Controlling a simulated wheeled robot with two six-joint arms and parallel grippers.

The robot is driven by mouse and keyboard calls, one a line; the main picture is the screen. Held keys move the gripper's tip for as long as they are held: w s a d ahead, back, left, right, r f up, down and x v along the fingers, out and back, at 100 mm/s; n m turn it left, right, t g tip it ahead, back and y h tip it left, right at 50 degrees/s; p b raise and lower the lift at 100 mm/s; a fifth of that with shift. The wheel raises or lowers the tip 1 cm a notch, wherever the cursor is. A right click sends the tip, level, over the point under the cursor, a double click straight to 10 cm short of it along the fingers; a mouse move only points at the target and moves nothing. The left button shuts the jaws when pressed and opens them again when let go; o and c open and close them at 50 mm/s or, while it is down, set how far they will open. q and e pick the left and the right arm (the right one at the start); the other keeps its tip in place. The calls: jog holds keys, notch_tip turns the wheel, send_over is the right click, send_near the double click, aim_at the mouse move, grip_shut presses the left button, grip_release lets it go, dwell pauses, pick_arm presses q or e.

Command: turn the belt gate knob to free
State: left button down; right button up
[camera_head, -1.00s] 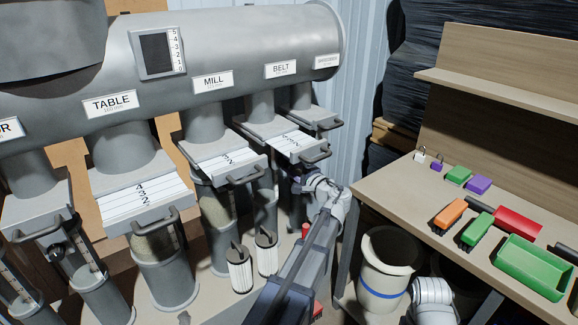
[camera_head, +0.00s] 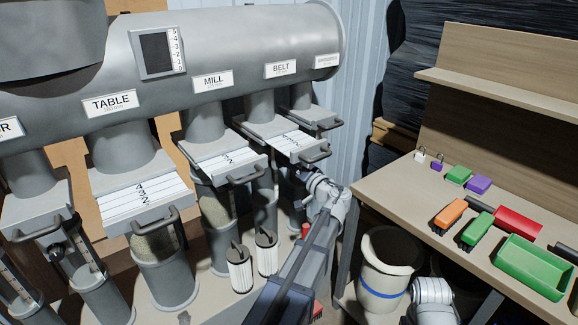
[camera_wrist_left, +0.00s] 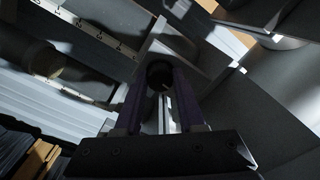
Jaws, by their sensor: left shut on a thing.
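The belt gate (camera_head: 270,134), with its scale plate and grey handle, sits below the BELT label (camera_head: 281,69) at the right of the machine. My left gripper (camera_head: 301,174) is just below and right of this gate, beside the pipe under it. In the left wrist view a round black knob (camera_wrist_left: 159,73) with a light mark sits between the fingertips of my left gripper (camera_wrist_left: 160,84), which is shut on it. In the head view the knob is hidden by the gripper. My right gripper is out of view; only part of my right arm shows at the bottom.
The MILL gate (camera_head: 225,165) and TABLE gate (camera_head: 140,200) stand to the left. Two white filter cartridges (camera_head: 240,272) stand below. A white bucket (camera_head: 385,275) stands right of my left arm, by a workbench (camera_head: 400,195) with padlocks, brushes and a green tray (camera_head: 530,268).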

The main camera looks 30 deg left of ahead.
pick_arm(q)
jog(key=shift+n, duration=0.6)
jog(key=c, duration=0.5)
grip_release()
jog(key=shift+d, duration=0.15)
jog(key=v, duration=0.7)
jog(key=shift+s+d, duration=0.15)
jog(key=shift+d, duration=0.1)
jog(key=shift+f, duration=0.1)
